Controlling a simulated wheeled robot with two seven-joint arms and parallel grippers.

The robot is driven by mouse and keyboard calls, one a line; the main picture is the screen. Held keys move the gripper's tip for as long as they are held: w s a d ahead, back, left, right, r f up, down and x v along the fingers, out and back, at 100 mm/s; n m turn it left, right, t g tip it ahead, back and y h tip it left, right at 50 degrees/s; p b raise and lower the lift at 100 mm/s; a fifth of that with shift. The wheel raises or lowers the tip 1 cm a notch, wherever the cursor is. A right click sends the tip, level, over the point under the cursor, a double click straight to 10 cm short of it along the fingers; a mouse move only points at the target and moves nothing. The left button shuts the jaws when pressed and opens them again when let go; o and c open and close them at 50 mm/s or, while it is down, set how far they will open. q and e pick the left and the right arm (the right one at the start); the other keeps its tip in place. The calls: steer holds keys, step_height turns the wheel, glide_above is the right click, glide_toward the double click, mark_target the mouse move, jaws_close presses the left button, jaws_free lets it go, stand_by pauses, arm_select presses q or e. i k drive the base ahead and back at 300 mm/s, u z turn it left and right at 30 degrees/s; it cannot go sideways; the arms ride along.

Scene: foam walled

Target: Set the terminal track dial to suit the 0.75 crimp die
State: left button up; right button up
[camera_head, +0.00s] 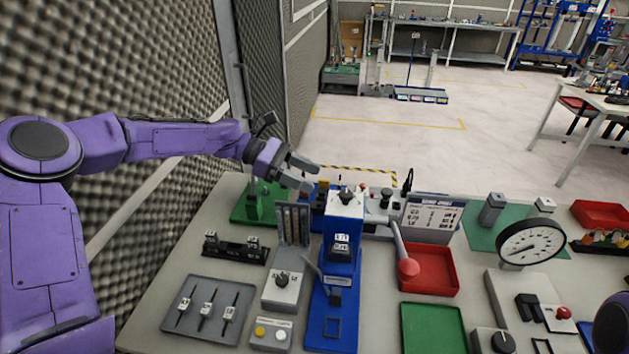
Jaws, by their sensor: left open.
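A blue crimp press (329,318) stands at the table's middle. Labelled die blocks (341,243) sit in its front; the print is too small to read surely. A black knob on a grey box (283,288) stands left of the press, below an upright grey track (293,223). Another black knob (346,196) sits on the press's white top. I cannot tell which knob is the terminal track dial, nor its setting. My left gripper (305,174) is open and empty, above and behind the upright track, apart from both knobs. My right gripper is not in view.
A round gauge (530,243) stands right. A padded wall (120,60) borders the left side.

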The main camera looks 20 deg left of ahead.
mark_target(282, 280)
steer(key=k, duration=1)
